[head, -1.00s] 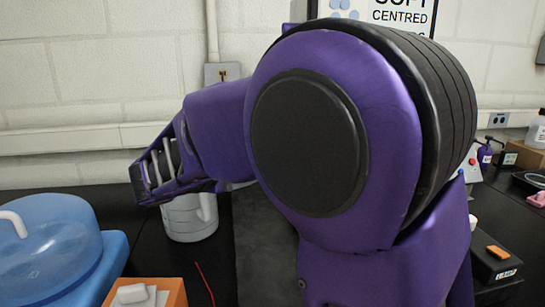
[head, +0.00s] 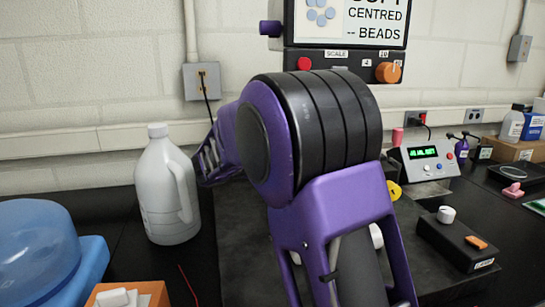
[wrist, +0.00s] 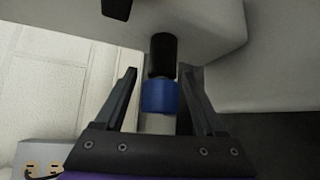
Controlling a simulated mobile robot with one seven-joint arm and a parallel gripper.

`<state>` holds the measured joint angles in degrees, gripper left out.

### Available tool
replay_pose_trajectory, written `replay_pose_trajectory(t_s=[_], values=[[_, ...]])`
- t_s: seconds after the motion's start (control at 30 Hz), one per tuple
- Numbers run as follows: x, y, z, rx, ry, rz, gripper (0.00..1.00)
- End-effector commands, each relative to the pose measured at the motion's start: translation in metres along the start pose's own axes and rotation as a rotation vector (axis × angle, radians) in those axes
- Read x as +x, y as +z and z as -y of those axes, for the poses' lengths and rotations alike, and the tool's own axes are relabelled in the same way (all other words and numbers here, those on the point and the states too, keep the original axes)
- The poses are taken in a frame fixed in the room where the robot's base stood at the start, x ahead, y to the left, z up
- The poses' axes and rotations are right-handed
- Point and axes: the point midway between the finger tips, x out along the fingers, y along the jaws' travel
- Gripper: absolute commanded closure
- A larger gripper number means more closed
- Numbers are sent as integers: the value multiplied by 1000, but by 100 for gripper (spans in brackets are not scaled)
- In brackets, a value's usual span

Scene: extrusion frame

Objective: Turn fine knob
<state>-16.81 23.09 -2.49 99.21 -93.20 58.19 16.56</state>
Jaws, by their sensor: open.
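In the wrist view my gripper (wrist: 158,72) is open, with one finger on each side of a knob-like stack. The stack has a black cylinder (wrist: 163,55) and a blue band (wrist: 160,97), with a pale part nearer my palm. The blue band lies between the fingers, with a gap showing on both sides. The black cylinder meets a pale grey body (wrist: 190,30). No label shows which part is the fine knob. In the head view my arm hides the gripper and this stack.
A white jug (head: 168,190) stands left of my arm. A blue-lidded vessel (head: 35,230) and orange box (head: 150,290) are front left. Right are a meter box (head: 425,160) and a black box (head: 455,240). A display (head: 375,20) is above. Another black knob (wrist: 117,8) shows in the wrist view.

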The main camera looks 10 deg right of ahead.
Motion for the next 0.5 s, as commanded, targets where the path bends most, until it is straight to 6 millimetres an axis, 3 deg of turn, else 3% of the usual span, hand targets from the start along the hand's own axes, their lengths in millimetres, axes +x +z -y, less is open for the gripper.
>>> replay_pose_trajectory(t_s=[0.27,0.5], values=[[1,0,0,0,0,0,30],[1,0,0,0,0,0,73]])
